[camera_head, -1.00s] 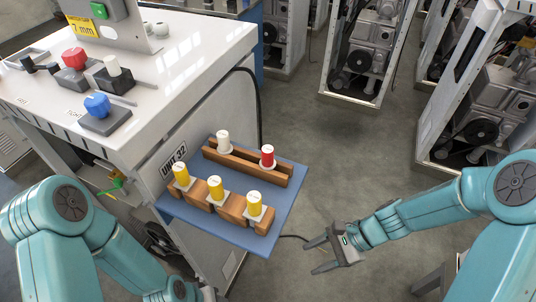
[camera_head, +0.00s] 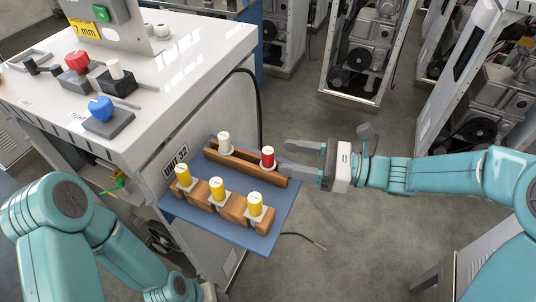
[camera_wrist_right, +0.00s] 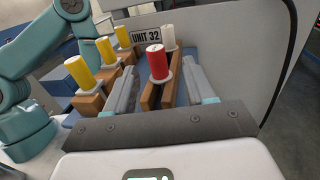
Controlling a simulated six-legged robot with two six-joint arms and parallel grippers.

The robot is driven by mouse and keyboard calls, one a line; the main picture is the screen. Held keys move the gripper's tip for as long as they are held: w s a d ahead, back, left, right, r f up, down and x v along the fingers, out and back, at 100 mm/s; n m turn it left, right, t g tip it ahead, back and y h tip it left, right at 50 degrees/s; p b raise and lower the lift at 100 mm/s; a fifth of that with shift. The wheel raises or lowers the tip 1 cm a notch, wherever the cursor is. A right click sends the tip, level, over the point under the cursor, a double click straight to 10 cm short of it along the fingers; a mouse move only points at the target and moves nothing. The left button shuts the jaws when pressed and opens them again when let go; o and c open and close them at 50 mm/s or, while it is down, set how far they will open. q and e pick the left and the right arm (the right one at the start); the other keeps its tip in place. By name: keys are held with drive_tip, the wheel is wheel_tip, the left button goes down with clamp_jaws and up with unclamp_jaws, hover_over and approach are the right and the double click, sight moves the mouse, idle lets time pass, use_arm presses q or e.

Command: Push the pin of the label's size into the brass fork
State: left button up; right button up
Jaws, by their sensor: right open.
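A yellow label (camera_head: 86,30) on the upright panel seems to read 7 mm. On the blue shelf (camera_head: 172,207), a back wooden rack (camera_head: 243,166) holds a white-topped pin (camera_head: 225,143) and a red-topped pin (camera_head: 267,157). A front row of wooden blocks holds three yellow-topped pins (camera_head: 217,190). My right gripper (camera_head: 285,158) is open, its fingers pointing left beside the red pin. In the right wrist view the red pin (camera_wrist_right: 156,62) stands between the two fingers, with no clear contact. I cannot clearly make out the brass fork. My left gripper's fingers are not in view.
A white cabinet (camera_head: 190,85) bears the shelf and has red, blue and white knobs on top. A UNIT 32 plate (camera_head: 175,161) is on its side. A black cable (camera_head: 257,100) hangs behind the shelf. Open-framed machines (camera_head: 360,60) stand behind; the grey floor between is clear.

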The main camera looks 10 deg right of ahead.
sight(267, 157)
drive_tip(key=x, duration=0.3)
drive_tip(key=p+x, duration=0.1)
drive_tip(key=x, duration=0.1)
drive_tip(key=shift+a+f, duration=0.25)
drive_tip(key=shift+a, duration=0.2)
drive_tip(key=shift+s, duration=0.1)
drive_tip(key=c, duration=1)
